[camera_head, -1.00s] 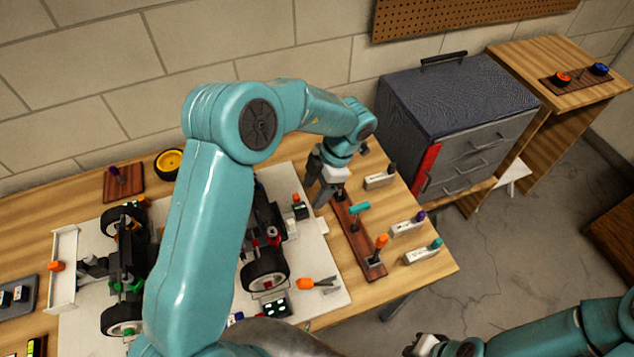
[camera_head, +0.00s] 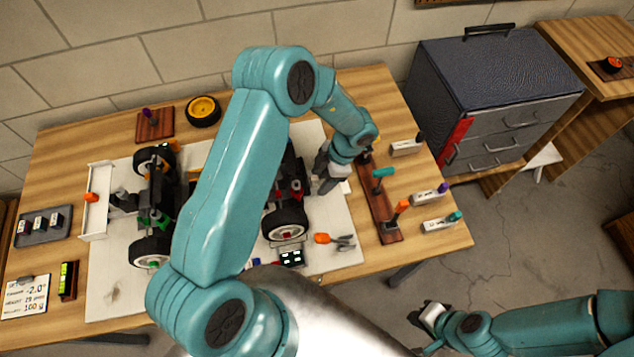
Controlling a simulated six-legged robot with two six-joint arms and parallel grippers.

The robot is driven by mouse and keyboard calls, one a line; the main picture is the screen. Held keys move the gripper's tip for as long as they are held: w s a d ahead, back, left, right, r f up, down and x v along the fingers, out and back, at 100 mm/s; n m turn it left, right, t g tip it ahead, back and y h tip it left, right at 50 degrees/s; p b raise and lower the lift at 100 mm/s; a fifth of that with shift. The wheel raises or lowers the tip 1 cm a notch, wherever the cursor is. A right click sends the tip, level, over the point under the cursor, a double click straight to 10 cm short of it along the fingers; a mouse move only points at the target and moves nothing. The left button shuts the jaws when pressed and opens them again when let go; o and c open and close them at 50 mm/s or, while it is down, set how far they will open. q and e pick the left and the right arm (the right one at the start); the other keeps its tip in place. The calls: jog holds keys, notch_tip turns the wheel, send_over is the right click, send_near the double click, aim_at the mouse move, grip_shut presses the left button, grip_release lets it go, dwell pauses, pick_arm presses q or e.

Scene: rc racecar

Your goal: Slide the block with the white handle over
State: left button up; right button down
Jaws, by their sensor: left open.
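I cannot make out a block with a white handle for certain. A small white piece (camera_head: 345,187) shows just right of my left gripper and is partly hidden by it. My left gripper (camera_head: 324,184) is open, low over the right edge of the white board, between the car's front wheel and the brown tool rack. What lies between its fingers is too small to tell. My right gripper (camera_head: 424,322) is off the table's front right, over the floor, and its opening is unclear.
The car (camera_head: 284,222) stands on the white board (camera_head: 110,285), partly hidden by my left arm. The brown rack (camera_head: 380,215) holds teal- and orange-handled tools. Several white blocks with coloured knobs, one purple-knobbed (camera_head: 428,194), lie right of it. A drawer cabinet (camera_head: 490,90) stands behind.

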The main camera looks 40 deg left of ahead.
aim_at(317, 185)
pick_arm(q)
jog(key=x, duration=0.3)
jog(key=shift+w+a+f, duration=0.1)
jog(key=shift+f, duration=0.35)
jog(key=shift+s, duration=0.2)
jog(key=shift+w+a, duration=0.1)
jog(key=shift+c, duration=0.6)
grip_shut()
